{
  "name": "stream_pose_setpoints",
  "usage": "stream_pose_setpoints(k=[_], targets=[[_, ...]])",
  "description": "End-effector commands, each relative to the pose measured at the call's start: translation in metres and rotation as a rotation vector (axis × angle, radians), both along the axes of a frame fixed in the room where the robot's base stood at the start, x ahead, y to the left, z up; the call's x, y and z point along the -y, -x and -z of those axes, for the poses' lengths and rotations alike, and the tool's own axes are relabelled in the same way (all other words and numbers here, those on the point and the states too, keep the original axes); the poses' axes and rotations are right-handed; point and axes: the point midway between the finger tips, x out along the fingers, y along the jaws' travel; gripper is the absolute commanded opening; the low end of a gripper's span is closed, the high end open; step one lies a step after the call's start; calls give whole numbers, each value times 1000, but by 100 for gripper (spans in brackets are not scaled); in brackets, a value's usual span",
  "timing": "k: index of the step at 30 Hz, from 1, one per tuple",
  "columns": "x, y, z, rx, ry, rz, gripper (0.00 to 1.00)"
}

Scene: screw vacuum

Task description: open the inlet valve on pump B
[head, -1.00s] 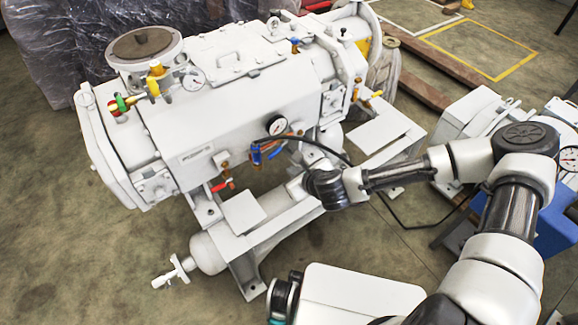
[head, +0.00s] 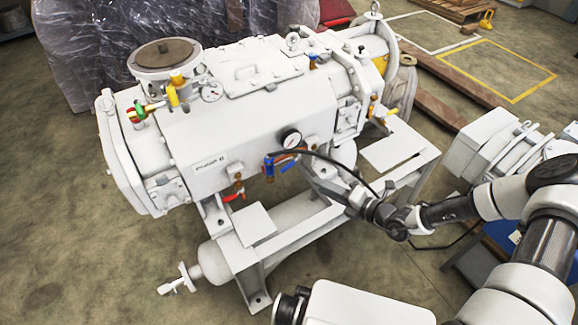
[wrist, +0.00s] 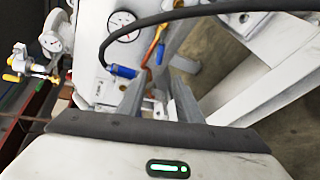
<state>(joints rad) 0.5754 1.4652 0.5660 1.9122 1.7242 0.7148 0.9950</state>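Pump B appears to be the large white pump (head: 235,125); its label is too small to read surely. Its valves include a yellow-handled one (head: 173,95) by the top flange, a green one (head: 139,110) at the left, a blue one (head: 268,167) under the front gauge and a red one (head: 228,197) lower down. I cannot tell which is the inlet valve. My gripper (head: 308,170) is just right of the blue fittings. In the wrist view its two fingers (wrist: 158,95) stand apart with nothing clearly between them, below a blue fitting (wrist: 122,71) and a copper-coloured pipe (wrist: 156,45).
A black hose (wrist: 190,14) arches across above my fingers. A gauge (head: 290,139) sits on the pump's front. White frame plates (head: 393,150) and a lower cylinder (head: 212,262) lie around the pump's base. Other white machinery (head: 485,142) stands at the right. Floor is clear at front left.

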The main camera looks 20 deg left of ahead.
Motion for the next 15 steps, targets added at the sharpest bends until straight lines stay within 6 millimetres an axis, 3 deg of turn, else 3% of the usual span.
stream_pose_setpoints(k=[5,15], targets=[[-4,-14,1,7,-19,36,32],[-63,-42,21,7,-18,30,32]])
